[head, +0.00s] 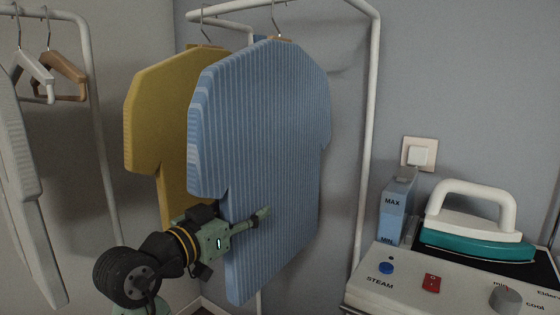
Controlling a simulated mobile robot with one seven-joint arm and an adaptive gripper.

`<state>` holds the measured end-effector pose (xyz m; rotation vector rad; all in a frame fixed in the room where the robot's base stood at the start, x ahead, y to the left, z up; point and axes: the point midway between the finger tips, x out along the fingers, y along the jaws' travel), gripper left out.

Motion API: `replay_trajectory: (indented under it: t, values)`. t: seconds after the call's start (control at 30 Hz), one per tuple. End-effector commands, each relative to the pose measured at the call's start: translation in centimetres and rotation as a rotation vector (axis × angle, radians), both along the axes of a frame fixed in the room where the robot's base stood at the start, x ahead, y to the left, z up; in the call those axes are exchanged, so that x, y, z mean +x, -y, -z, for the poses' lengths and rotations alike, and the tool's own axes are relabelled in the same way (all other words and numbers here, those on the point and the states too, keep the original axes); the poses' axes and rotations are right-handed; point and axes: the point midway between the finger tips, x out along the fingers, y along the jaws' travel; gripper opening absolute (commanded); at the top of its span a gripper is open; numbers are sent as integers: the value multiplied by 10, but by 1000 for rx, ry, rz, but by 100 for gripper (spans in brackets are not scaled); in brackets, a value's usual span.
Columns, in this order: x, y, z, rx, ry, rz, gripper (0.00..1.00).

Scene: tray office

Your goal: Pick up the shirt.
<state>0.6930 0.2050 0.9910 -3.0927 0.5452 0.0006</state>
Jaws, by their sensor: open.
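A blue striped shirt (262,150) hangs from a hanger on a white rail in the middle of the head view. A yellow shirt (160,115) hangs behind it to the left, partly hidden by the blue one. My gripper (262,216) is at the lower part of the blue shirt, in front of its face as seen here. Its jaws are open. One finger shows against the striped surface; the other is not clearly visible. I cannot tell whether the gripper touches the shirt.
White rail frames (368,130) stand around the shirts. Hangers (62,75) and a pale garment (18,180) hang at the left. At the right, a steam station (405,285) carries an iron (478,240), with a water tank (396,208) beside it. A wall switch (418,154) is above.

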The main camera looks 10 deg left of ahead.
Motion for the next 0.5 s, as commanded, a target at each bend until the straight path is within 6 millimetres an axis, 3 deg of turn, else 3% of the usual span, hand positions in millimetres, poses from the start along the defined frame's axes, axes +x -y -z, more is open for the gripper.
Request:
replay_trajectory:
  t: [0.2, 0.4, 0.5]
  values:
    - [20, 7, 0, -2, -2, -1, 50]
    - [21, 8, 0, -1, -1, -1, 50]
    - [21, 8, 0, -1, -1, -1, 45]
